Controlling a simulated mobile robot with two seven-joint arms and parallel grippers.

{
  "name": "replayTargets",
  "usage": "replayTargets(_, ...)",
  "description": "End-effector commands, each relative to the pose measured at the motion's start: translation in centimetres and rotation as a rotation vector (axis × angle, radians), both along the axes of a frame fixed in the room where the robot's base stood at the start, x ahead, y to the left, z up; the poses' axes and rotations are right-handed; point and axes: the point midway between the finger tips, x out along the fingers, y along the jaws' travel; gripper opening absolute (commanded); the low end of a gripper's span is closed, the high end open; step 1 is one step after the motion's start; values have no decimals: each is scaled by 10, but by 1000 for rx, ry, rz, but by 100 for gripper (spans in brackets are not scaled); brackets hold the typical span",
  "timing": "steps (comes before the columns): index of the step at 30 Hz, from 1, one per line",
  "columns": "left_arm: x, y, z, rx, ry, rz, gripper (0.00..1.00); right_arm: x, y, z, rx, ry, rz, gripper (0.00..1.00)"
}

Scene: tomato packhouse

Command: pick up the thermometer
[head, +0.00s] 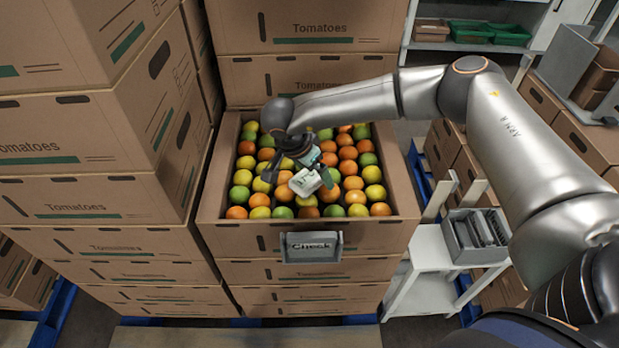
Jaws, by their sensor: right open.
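The thermometer (305,183) is a small pale, boxy device with a teal part, at the middle of the open carton (207,205) of tomatoes, seemingly on top of the fruit. My right gripper (299,179) reaches down over it from above, with its dark fingers spread on either side. The gripper is open. I cannot tell whether a finger touches the thermometer. The gripper and wrist hide part of its upper side. My left gripper is not in view.
Red, orange, yellow and green tomatoes (374,193) fill the carton, which tops a stack. A grey "Check" holder (312,247) hangs on its front. Tall carton stacks (85,150) stand close on the left. A white side table (428,243) with a grey bin (474,236) stands at right.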

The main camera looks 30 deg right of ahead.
Motion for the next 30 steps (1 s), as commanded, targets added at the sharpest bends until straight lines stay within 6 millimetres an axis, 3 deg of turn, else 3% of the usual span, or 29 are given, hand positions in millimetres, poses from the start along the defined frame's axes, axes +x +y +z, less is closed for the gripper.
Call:
replayTargets(5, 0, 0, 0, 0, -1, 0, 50, 0, 0, 0, 0, -1, 1, 100)
replayTargets(30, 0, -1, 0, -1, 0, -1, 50, 0, 1, 0, 0, -1, 1, 7)
